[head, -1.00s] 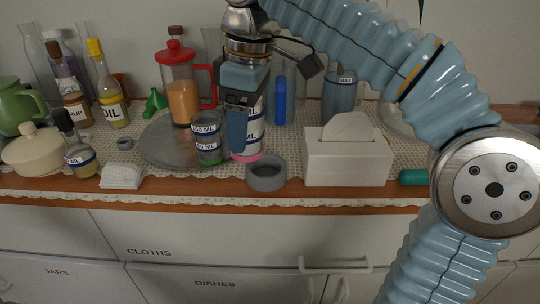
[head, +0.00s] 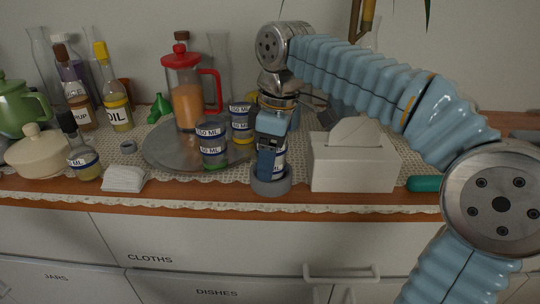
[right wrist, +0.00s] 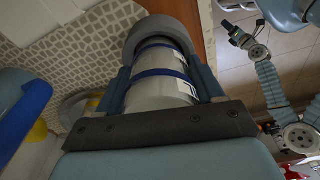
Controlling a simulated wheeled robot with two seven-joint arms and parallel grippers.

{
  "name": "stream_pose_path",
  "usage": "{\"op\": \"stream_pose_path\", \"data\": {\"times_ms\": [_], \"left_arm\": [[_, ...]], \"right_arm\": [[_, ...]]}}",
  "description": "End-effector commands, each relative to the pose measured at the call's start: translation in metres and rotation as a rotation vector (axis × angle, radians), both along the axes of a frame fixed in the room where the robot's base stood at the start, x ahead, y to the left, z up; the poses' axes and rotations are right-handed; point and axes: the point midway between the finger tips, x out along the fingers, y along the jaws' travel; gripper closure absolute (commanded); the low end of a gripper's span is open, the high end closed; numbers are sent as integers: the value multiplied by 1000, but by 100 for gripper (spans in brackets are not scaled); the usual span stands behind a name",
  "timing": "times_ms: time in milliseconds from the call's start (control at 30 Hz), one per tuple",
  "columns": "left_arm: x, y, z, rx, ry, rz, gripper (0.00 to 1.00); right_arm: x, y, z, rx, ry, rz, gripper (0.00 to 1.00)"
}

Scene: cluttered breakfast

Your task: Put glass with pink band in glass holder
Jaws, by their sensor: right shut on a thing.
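The glass with the pink band (head: 280,160) is upright, with white and blue labels showing; its pink band is hidden now. My right gripper (head: 267,165) is shut on it from above. Its lower end appears to be inside the glass holder (head: 271,187), a grey ring near the counter's front edge. In the right wrist view the glass (right wrist: 160,82) lies between the two fingers, and the holder (right wrist: 165,27) curves around its far end. My left gripper (right wrist: 235,35) shows small at the upper right of that view; its jaws are unclear.
A round grey tray (head: 160,155) holds a red-lidded jug (head: 187,100), a green-banded glass (head: 212,148) and a yellow-banded glass (head: 242,122). A white tissue box (head: 352,168) stands close right of the holder. Bottles and pots crowd the left.

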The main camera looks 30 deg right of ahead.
Motion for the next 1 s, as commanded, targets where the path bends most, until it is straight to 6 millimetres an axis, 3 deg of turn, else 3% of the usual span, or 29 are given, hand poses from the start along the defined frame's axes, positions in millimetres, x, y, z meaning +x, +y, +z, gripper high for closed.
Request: {"op": "stream_pose_path", "data": {"times_ms": [467,500,633,867,1000], "left_arm": [[0,0,-9,1,0,1,57],[0,0,-9,1,0,1,57],[0,0,-10,1,0,1,57],[0,0,-10,1,0,1,57],[0,0,-2,0,0,0,57]], "right_arm": [[0,0,-16,0,11,1,69],[0,0,-17,0,12,1,29],[0,0,-18,0,13,0,9],[-1,0,-19,0,16,0,8],[-1,0,-7,1,17,1,8]]}}
